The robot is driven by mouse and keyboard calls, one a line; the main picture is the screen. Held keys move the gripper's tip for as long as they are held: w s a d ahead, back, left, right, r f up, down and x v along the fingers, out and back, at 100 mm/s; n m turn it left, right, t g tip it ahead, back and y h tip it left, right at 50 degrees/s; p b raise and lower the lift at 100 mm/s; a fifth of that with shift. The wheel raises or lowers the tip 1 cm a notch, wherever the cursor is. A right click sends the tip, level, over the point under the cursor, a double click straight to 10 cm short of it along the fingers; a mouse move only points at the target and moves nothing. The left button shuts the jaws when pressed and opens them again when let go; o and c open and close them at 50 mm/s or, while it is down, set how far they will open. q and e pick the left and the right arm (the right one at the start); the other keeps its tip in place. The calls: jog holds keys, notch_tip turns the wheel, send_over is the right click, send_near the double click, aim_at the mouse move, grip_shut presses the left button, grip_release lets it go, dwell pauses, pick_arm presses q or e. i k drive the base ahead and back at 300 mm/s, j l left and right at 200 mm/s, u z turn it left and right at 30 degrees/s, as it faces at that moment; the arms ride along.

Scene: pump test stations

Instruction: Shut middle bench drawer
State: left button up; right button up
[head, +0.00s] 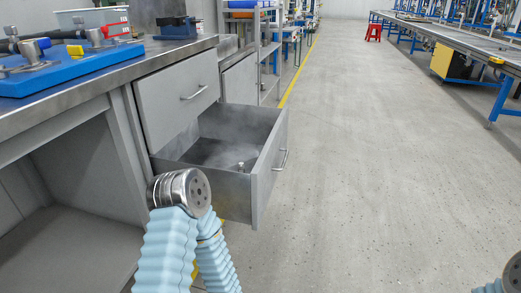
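The open bench drawer (268,170) is grey and pulled far out from under a shut upper drawer (180,95). Its bar handle (283,160) is on the front panel, which faces right. The inside of the drawer is mostly bare, with a small metal piece near the front that I cannot identify. My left arm, in a pale blue sleeve with a metal joint, rises in front of the drawer's near side and hides part of it. Whether it touches the drawer I cannot tell. Neither gripper shows; only a bit of my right arm is at the bottom right corner.
The steel bench top (110,75) carries a blue fixture plate (70,70) with clamps and a light grey bin (92,17). Below it is an open bay (80,245). The floor (370,150) right of the drawer is clear. A red stool (374,30) stands far off.

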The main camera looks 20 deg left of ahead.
aim_at(226, 135)
jog(key=i+u, duration=0.35)
jog(key=i+l+u, duration=0.1)
jog(key=i+u, duration=0.25)
jog(key=i, duration=0.25)
